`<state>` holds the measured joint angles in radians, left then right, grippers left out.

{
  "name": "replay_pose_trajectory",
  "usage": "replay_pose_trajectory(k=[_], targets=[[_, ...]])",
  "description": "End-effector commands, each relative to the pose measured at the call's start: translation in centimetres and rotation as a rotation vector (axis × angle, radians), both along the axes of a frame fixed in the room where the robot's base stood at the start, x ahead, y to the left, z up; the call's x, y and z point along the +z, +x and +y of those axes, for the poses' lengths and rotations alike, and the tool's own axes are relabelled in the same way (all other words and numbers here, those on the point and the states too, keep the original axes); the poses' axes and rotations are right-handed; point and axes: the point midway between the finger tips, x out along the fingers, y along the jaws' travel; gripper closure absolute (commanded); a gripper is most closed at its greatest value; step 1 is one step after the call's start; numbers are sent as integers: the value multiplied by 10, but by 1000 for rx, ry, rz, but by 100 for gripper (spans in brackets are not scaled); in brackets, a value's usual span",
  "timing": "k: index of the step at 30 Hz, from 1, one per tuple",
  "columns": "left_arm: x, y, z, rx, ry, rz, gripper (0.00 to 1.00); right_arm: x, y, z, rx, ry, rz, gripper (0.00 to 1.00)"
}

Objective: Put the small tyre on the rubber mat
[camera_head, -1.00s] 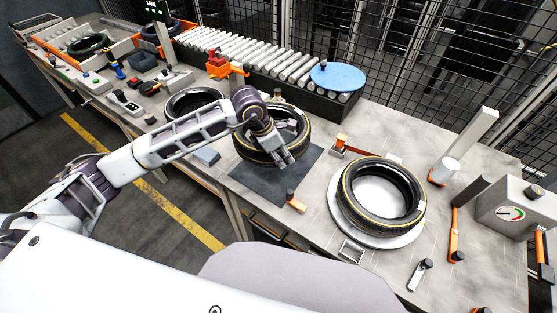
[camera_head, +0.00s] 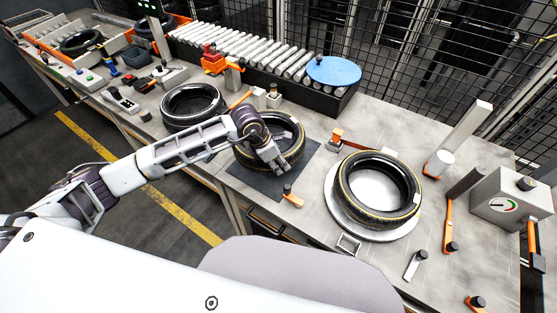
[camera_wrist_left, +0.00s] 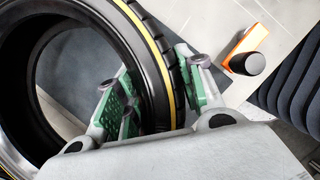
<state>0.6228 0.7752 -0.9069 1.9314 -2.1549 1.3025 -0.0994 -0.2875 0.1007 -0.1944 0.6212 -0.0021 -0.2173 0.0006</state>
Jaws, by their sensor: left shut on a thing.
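A black tyre with a yellow stripe (camera_head: 246,160) is over the dark rubber mat (camera_head: 253,183) in the head view and looks flat and level. I cannot tell for certain whether it rests fully on the mat. My left gripper (camera_head: 277,164) is shut on the near side of its wall. In the left wrist view the green-padded fingers (camera_wrist_left: 160,95) stand on both sides of the tyre wall (camera_wrist_left: 148,60), one inside the ring and one outside. The forearm hides part of the tyre. My right gripper is not in view.
Another yellow-striped tyre (camera_head: 348,196) lies on a round white plate (camera_head: 375,230) to the right. A black tyre (camera_head: 190,121) lies to the left. An orange-and-black clamp (camera_head: 291,195) is at the mat's front corner. A roller conveyor (camera_head: 250,58) and blue disc (camera_head: 333,71) are behind.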

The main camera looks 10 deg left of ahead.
Motion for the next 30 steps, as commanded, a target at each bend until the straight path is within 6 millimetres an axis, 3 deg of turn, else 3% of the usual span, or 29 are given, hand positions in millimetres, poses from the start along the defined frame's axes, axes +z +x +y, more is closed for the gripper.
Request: replay_pose_trajectory(k=[9,18,30], targets=[[-10,1,0,0,-2,-6,100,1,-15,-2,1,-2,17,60],[-33,2,0,-1,-1,-8,100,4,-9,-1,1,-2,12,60],[-35,2,0,-1,-2,-8,100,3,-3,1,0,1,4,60]])
